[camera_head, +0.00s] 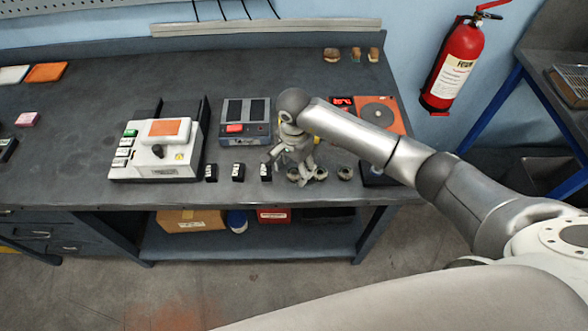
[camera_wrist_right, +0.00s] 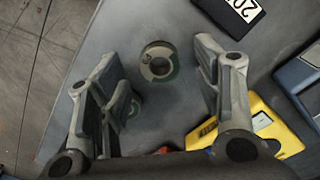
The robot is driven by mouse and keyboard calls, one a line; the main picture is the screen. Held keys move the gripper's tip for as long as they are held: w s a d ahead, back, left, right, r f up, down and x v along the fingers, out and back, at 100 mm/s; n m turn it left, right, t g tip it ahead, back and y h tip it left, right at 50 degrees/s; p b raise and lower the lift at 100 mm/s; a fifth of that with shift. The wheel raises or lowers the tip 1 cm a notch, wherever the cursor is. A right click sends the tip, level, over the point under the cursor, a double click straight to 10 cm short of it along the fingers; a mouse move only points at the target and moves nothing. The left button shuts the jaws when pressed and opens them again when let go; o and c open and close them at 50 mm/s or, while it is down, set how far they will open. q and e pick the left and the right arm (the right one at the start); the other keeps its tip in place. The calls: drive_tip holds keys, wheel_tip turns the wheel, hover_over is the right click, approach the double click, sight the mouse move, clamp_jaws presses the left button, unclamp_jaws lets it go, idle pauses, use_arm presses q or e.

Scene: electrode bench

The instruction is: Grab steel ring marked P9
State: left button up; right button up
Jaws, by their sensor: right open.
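Several small steel rings lie in a row near the bench's front edge. In the head view, one ring (camera_head: 293,175) is partly hidden by my right gripper (camera_head: 289,168), and two more, a middle ring (camera_head: 320,174) and an end ring (camera_head: 345,173), lie to its right. In the wrist view, a ring (camera_wrist_right: 148,52) with a green patch lies flat between the spread, empty fingers of my right gripper (camera_wrist_right: 158,58). I cannot read P9 on any ring. My left gripper is out of view.
A yellow device (camera_wrist_right: 262,122) lies near the right finger. A white machine (camera_head: 158,150) and a grey instrument (camera_head: 246,117) stand behind and left.

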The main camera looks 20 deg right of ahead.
drive_tip(key=shift+f, duration=0.7)
drive_tip(key=c, duration=1.1)
drive_tip(key=shift+c, duration=0.2)
drive_tip(key=shift+r, duration=0.2)
